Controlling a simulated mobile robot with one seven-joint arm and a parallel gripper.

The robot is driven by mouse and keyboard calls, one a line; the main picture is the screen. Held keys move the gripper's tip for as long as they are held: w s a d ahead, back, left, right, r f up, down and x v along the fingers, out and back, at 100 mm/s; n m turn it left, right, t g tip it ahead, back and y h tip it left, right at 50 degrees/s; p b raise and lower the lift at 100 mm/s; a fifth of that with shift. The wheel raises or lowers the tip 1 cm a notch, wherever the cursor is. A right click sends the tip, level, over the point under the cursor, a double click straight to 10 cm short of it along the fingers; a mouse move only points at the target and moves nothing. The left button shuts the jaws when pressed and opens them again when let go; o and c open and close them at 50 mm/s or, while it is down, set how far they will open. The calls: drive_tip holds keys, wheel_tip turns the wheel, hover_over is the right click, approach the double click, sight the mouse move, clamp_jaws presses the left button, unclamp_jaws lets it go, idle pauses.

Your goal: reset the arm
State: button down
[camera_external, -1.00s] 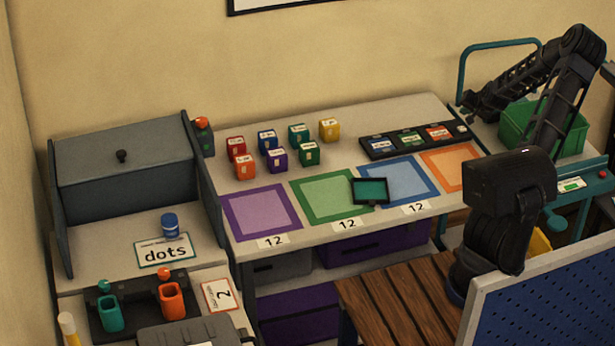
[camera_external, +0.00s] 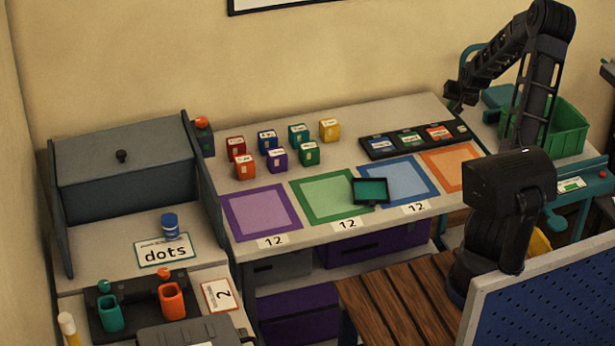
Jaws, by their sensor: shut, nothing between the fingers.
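My gripper (camera_external: 455,100) is at the upper right, at the end of my raised and bent black arm. It hangs above the table's far right corner, close to the right end of the black label tray. It is small and dark here; it is shut and holds nothing. My arm rises from its base beside the wooden slatted surface.
Several coloured blocks (camera_external: 277,160) stand on the table (camera_external: 350,122). A black tray (camera_external: 413,140) with labelled tiles lies behind coloured mats (camera_external: 262,212). A dark teal-topped tray (camera_external: 370,190) overlaps the green and blue mats. A green bin (camera_external: 570,128) stands right; a grey cabinet (camera_external: 125,170) left.

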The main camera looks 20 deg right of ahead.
drive_tip(key=s+a+r+n+g+h, duration=0.2)
drive_tip(key=s+a+r+n, duration=0.1)
drive_tip(key=s+a+r, duration=1.55)
drive_tip(key=s, duration=0.6)
drive_tip(key=s+a+r+n+y, duration=0.1)
drive_tip(key=s+a+r, duration=0.1)
drive_tip(key=s, duration=0.6)
drive_tip(key=s+a+r+n, duration=0.1)
drive_tip(key=s+r, duration=0.3)
drive_tip(key=s, duration=0.4)
drive_tip(key=shift+a+y, duration=0.3)
drive_tip(key=shift+a, duration=0.15)
idle(0.8)
